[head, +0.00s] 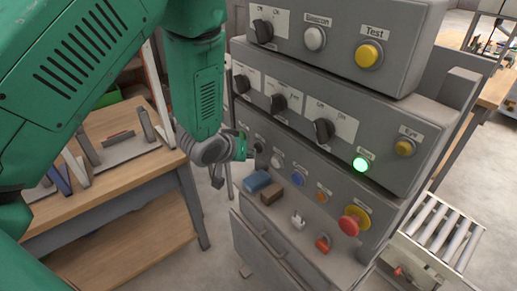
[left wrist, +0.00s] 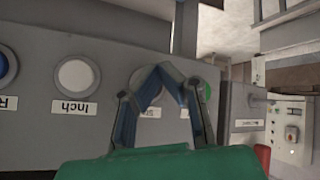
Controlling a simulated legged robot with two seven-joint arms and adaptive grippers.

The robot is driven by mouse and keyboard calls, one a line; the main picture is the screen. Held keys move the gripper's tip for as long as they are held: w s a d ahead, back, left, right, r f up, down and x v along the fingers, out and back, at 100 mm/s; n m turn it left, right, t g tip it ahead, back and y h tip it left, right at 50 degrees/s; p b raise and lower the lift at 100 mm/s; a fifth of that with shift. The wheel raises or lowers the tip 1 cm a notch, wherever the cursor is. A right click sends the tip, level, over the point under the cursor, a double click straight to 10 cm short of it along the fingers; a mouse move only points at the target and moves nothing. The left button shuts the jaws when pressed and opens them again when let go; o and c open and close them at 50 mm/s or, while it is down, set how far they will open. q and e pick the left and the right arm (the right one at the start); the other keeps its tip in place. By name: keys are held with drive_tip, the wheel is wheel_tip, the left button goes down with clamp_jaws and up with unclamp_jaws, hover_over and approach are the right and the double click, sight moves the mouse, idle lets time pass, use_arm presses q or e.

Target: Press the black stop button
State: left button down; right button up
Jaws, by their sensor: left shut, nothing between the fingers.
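The control panel (head: 330,185) has a lower row of buttons. A small dark button (head: 259,147), matching the black stop button, sits left of the white one in the head view. My left gripper (head: 247,149) is at the left end of this row, right beside the dark button. In the left wrist view the gripper (left wrist: 160,72) is shut and empty, its fingertips over a button with a grey ring (left wrist: 139,76). The fingers hide most of that button and its label, which seems to begin with "St". I cannot tell whether the tips touch it. My right gripper is out of view.
The white Inch button (left wrist: 76,76) and a green button (left wrist: 207,92) flank the fingers. A red mushroom button (head: 350,224) is further right. Blue and brown blocks (head: 257,181) lie on the ledge below. A wooden table (head: 120,125) stands at left.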

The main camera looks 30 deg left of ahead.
use_arm(q)
drive_tip(key=shift+w+d+r, duration=0.15)
drive_tip(key=shift+w+d, duration=0.1)
drive_tip(key=shift+d, duration=0.25)
drive_tip(key=shift+w, duration=0.1)
drive_tip(key=shift+s+a+f+p, duration=0.15)
drive_tip(key=shift+s+a, duration=0.1)
drive_tip(key=shift+a, duration=0.25)
drive_tip(key=shift+s+a+f+p, duration=0.1)
drive_tip(key=shift+s+a+p, duration=0.1)
drive_tip(key=shift+a, duration=0.3)
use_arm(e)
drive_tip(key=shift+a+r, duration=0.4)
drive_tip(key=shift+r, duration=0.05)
use_arm(q)
drive_tip(key=shift+d+r, duration=0.1)
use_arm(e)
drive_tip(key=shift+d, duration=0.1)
